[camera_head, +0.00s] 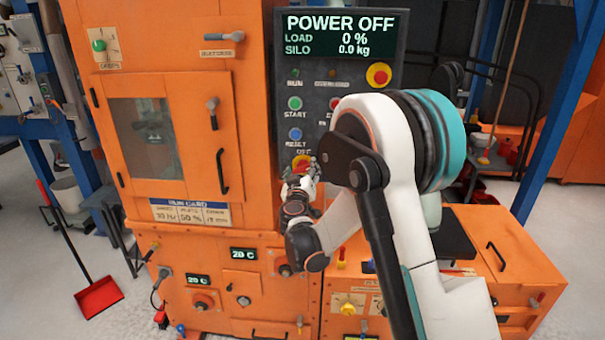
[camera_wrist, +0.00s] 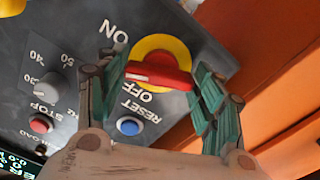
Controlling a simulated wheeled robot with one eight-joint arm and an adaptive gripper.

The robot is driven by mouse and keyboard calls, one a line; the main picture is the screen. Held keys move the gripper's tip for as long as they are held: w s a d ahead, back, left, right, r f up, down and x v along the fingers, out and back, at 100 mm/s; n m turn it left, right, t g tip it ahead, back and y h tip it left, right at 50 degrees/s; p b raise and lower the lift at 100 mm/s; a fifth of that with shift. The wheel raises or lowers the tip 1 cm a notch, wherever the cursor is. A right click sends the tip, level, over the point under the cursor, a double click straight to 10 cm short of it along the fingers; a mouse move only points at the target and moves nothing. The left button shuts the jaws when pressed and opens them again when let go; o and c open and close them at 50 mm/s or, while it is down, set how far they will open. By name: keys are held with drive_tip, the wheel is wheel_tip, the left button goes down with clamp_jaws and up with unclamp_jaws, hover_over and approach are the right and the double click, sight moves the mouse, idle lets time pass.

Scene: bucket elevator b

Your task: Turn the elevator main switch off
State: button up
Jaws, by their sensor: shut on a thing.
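The main switch is a red handle on a yellow disc, shown in the wrist view (camera_wrist: 160,70) with ON and OFF lettered beside it. In the head view the switch (camera_head: 300,162) sits low on the dark control panel, partly hidden by my gripper (camera_head: 310,172). In the wrist view, the green-padded fingers of my gripper (camera_wrist: 157,75) are shut on the red handle, one at each end. The display (camera_head: 340,35) above reads POWER OFF, LOAD 0 %, SILO 0.0 kg.
The same panel holds a green START button (camera_head: 295,103), a blue RESET button (camera_head: 295,134) and a red-on-yellow emergency stop (camera_head: 379,74). An orange cabinet with a door handle (camera_head: 222,172) stands left. A red dustpan (camera_head: 99,297) lies on the floor.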

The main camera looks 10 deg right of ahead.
drive_tip(key=n, duration=1.2)
drive_tip(key=shift+n+b, duration=0.35)
drive_tip(key=shift+n, duration=0.05)
idle(0.3)
drive_tip(key=o, duration=1)
drive_tip(key=shift+o, duration=0.2)
drive_tip(key=shift+s+a, duration=0.1)
drive_tip(key=v, duration=1.1)
drive_tip(key=shift+s, duration=0.35)
drive_tip(key=shift+a, duration=0.1)
